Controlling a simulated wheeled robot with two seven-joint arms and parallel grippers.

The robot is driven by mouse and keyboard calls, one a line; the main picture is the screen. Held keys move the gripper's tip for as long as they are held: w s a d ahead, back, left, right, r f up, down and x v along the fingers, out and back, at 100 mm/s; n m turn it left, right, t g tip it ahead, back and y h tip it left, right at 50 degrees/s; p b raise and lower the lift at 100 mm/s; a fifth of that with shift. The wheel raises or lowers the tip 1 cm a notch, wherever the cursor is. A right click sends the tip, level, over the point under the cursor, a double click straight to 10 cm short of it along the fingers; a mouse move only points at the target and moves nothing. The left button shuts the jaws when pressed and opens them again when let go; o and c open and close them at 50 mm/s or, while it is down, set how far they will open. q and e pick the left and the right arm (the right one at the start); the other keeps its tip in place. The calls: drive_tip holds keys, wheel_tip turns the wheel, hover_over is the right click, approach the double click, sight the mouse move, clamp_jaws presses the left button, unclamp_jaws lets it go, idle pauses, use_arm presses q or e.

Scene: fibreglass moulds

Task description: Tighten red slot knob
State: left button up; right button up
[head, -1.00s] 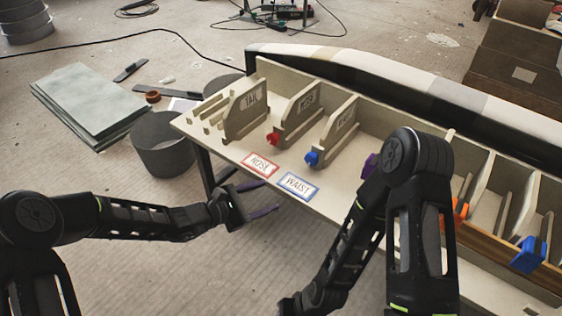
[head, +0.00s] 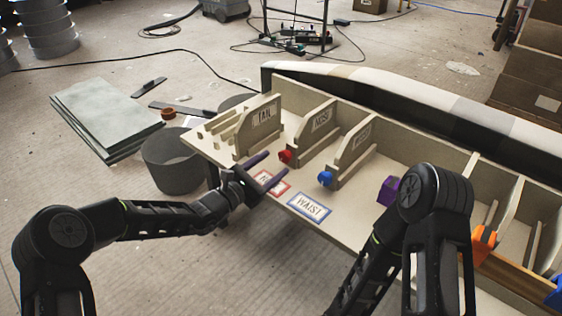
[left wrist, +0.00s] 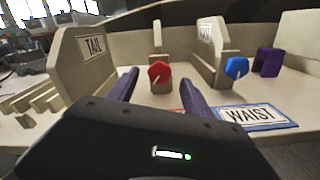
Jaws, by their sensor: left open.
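The red slot knob (head: 285,157) sits at the near end of the slot beside the divider labelled NOSE (head: 318,122). In the left wrist view the red knob (left wrist: 159,72) shows ahead, between and beyond the two fingers. My left gripper (head: 268,165) is open and empty, its purple fingers over the bench edge near the red-framed label (head: 278,186), pointing toward the knob and apart from it. In the left wrist view the fingers of the left gripper (left wrist: 160,88) are spread. My right gripper is out of view; only my right arm shows.
A blue knob (head: 325,179) and the blue-framed WAIST label (head: 309,207) lie to the right of the red knob. A purple piece (head: 388,190) and an orange clamp (head: 484,242) are further right. The TAIL divider (head: 258,125) stands to the left. A grey bucket (head: 172,165) stands on the floor.

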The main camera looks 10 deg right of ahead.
sight(283, 158)
use_arm(q)
drive_tip(key=b+x, duration=0.1)
drive_tip(key=x, duration=0.3)
drive_tip(key=shift+d, duration=0.1)
drive_tip(key=shift+c, duration=0.5)
drive_tip(key=shift+f, duration=0.1)
clamp_jaws()
